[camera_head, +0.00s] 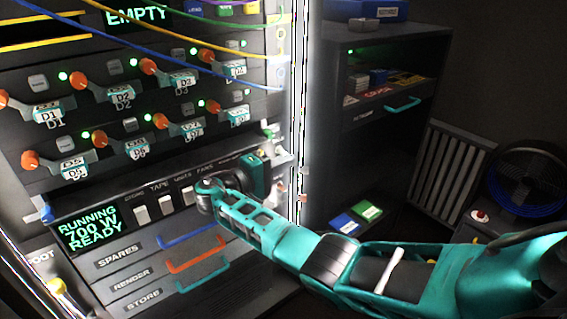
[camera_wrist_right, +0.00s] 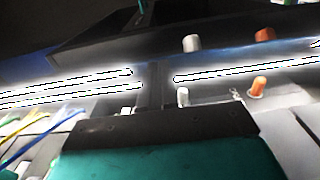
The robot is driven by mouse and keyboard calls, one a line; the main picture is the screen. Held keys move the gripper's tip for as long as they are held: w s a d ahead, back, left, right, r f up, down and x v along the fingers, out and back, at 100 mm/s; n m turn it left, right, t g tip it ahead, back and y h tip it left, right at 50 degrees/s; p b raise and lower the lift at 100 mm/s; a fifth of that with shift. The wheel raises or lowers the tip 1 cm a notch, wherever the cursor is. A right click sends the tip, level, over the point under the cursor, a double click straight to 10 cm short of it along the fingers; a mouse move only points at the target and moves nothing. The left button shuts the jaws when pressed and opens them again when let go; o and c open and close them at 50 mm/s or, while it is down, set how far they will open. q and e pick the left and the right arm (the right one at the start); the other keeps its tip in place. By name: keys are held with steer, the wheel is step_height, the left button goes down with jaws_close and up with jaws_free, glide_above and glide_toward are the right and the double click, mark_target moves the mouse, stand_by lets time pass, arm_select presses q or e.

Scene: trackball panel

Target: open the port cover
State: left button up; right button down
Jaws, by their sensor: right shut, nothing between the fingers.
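I cannot clearly make out a port cover in either view. My right gripper (camera_head: 276,162) is at the right end of the rack's sloped control panel (camera_head: 130,186), in front of the rack's right edge, and hides part of it. In the right wrist view its narrow dark fingers (camera_wrist_right: 155,80) are together with nothing between them. White and orange knobs show just beyond: a white knob (camera_wrist_right: 183,97) and an orange knob (camera_wrist_right: 258,87) stand to the right of the fingers. I cannot tell whether the fingers touch the panel. My left gripper is in neither view.
The rack holds rows of drives with orange-knobbed handles (camera_head: 78,80). Blue and yellow cables (camera_head: 185,50) hang across its top. Drawers with a blue handle (camera_head: 188,236) lie below the panel. A dark shelf cabinet (camera_head: 372,160) and a fan (camera_head: 525,180) stand right.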

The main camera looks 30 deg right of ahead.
arm_select(q)
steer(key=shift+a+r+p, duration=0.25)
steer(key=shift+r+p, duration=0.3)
steer(key=shift+p, duration=0.55)
arm_select(e)
steer(key=shift+s+d+r+n+t, duration=0.15)
steer(key=shift+n+t, duration=0.15)
steer(key=shift+t, duration=0.2)
steer(key=shift+s+f+n+t, duration=0.1)
steer(key=shift+n+t, duration=0.2)
steer(key=shift+t, duration=0.2)
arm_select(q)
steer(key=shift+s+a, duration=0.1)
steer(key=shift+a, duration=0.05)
arm_select(e)
steer(key=shift+r, duration=0.1)
arm_select(q)
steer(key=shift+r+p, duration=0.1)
steer(key=shift+p, duration=0.3)
arm_select(e)
steer(key=shift+s+t+y, duration=0.1)
steer(key=shift+t+y, duration=0.2)
